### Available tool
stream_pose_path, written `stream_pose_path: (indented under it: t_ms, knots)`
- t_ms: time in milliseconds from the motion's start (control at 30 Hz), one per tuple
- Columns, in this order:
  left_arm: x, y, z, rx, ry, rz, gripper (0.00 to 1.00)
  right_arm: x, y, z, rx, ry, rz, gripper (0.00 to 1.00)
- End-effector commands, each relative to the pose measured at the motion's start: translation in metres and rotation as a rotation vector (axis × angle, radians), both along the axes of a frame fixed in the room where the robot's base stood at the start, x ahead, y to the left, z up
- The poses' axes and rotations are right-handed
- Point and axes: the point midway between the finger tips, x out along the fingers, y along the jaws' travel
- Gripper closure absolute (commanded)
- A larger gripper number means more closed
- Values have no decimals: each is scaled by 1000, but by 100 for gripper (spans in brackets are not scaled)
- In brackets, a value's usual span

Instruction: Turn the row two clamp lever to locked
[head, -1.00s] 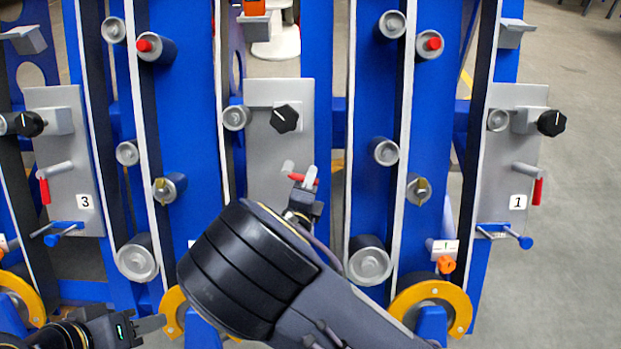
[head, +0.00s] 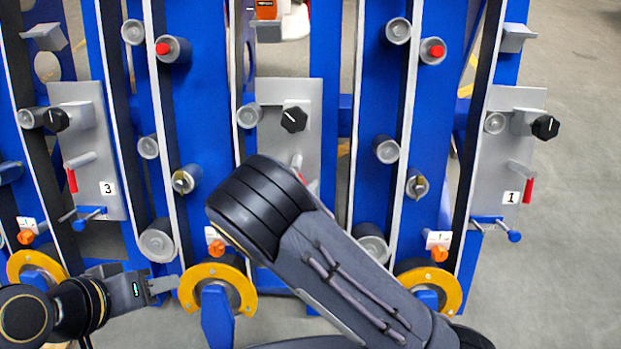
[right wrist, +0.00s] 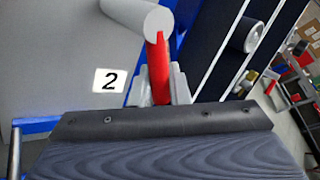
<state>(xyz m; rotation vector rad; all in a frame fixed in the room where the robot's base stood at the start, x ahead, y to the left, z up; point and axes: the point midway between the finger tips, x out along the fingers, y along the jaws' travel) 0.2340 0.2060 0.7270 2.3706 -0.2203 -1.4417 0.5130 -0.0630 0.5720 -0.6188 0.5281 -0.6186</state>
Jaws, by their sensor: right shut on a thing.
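The row two panel (head: 270,150) is a grey plate in the middle of the head view. Its clamp lever has a grey shaft and a red handle (head: 299,174), mostly hidden behind my right arm. In the right wrist view the red handle (right wrist: 159,68) extends down from the grey shaft end (right wrist: 160,22), beside the "2" label (right wrist: 109,80). My right gripper (right wrist: 160,85) is shut on the handle, a finger on each side; the head view hides it. My left gripper (head: 165,285) is low at the left, apart from the panels; its finger gap is unclear.
Panels three (head: 92,150) and one (head: 510,150) stand to either side, their red levers (head: 72,180) (head: 527,190) hanging down. A black knob (head: 294,119) sits above the row two lever. Blue uprights and grey rollers surround the panels. Open floor (head: 580,200) lies at the right.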

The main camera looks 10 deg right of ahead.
Motion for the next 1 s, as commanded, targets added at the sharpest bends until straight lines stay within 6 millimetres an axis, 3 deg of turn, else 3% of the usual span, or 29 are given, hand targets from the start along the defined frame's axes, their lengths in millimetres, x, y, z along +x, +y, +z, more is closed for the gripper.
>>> stream_pose_path:
  t_ms: [500, 1000]
  knots:
    - [0, 0, 24, 0, 0, 0, 64, 0, 22, -6, 350, -55, -206, 100]
    - [0, 0, 28, 0, 0, 0, 64, 0, 29, -7, 456, -73, -267, 100]
